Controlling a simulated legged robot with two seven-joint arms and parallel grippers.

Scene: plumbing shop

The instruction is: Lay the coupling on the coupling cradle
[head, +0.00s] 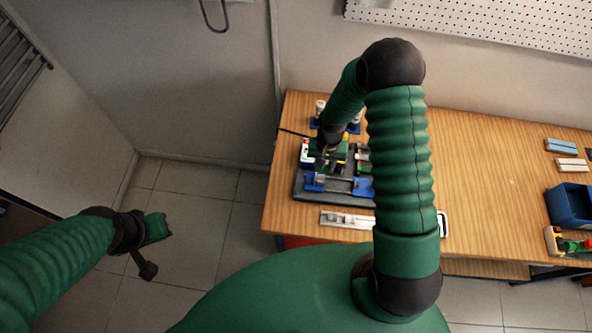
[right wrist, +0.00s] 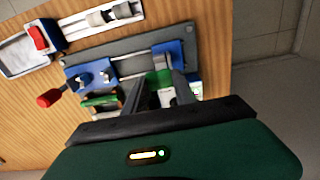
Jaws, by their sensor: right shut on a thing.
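My right gripper (right wrist: 160,92) is shut on a small part, green and pale where it shows, which I take to be the coupling (right wrist: 159,77). The fingers hide much of it. In the head view this gripper (head: 329,157) is over the back of a dark base plate (head: 305,197). The plate carries blue blocks (head: 315,182), also in the right wrist view (right wrist: 169,52), with a metal bar between them. I cannot tell which part is the coupling cradle, or whether the held part touches anything. My left gripper (head: 156,229) is far left, above the floor; its jaws are unclear.
A white tray (head: 345,219) lies in front of the plate, near the table's edge. A red-knobbed handle (right wrist: 49,98) sticks out beside the plate. A blue bin (head: 571,207) and small blocks (head: 561,146) are at the right. The wooden table's (head: 485,180) middle is clear.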

